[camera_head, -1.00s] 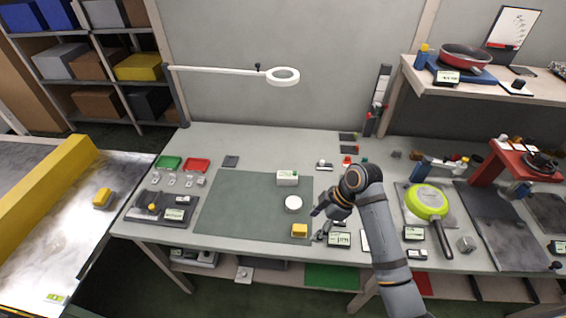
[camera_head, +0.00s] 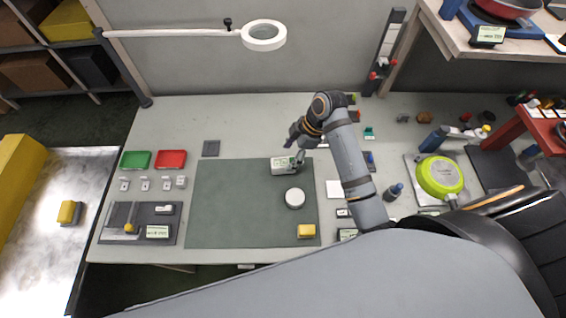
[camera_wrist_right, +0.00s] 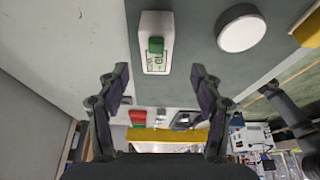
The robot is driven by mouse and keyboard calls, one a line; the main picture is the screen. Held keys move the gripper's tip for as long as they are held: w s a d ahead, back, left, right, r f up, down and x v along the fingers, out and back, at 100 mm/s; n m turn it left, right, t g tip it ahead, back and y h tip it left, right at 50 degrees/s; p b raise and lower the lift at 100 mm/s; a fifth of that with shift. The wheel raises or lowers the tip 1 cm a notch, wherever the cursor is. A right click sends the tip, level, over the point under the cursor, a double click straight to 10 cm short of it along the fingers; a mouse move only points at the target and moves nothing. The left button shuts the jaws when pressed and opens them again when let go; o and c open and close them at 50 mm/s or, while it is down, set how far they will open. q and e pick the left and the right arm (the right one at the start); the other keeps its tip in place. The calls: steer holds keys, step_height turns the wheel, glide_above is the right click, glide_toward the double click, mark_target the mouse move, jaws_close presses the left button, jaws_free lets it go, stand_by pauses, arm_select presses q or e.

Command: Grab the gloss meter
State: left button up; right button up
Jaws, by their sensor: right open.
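A white box-shaped device with a green part on top, which I take to be the gloss meter (camera_head: 281,167), sits near the back edge of the green mat. In the right wrist view the gloss meter (camera_wrist_right: 152,25) lies just beyond and between the fingertips. My right gripper (camera_head: 294,151) is open beside it, at its upper right in the head view, with part of the gripper overlapping the meter's end. In the right wrist view the fingers (camera_wrist_right: 158,73) are spread apart with nothing between them. My left gripper is not in view.
A round white disc (camera_head: 295,198) and a yellow block (camera_head: 306,231) are on the green mat (camera_head: 235,215). Green (camera_head: 135,159) and red (camera_head: 171,159) trays stand at left. A ring lamp (camera_head: 264,35) hangs over the back.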

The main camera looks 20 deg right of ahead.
mark_target(285, 163)
steer(key=x, duration=0.2)
steer(key=shift+w+f+p, duration=0.25)
steer(key=shift+f+p, duration=0.1)
steer(key=x, duration=0.3)
steer(key=shift+s+f+p, duration=0.1)
steer(key=shift+f+p, duration=0.3)
steer(key=shift+f, duration=0.05)
steer(key=shift+a+f, duration=0.1)
steer(key=shift+f, duration=0.1)
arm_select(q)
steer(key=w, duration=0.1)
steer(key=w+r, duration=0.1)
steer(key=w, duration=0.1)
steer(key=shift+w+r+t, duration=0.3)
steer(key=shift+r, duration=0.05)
arm_select(e)
jaws_close()
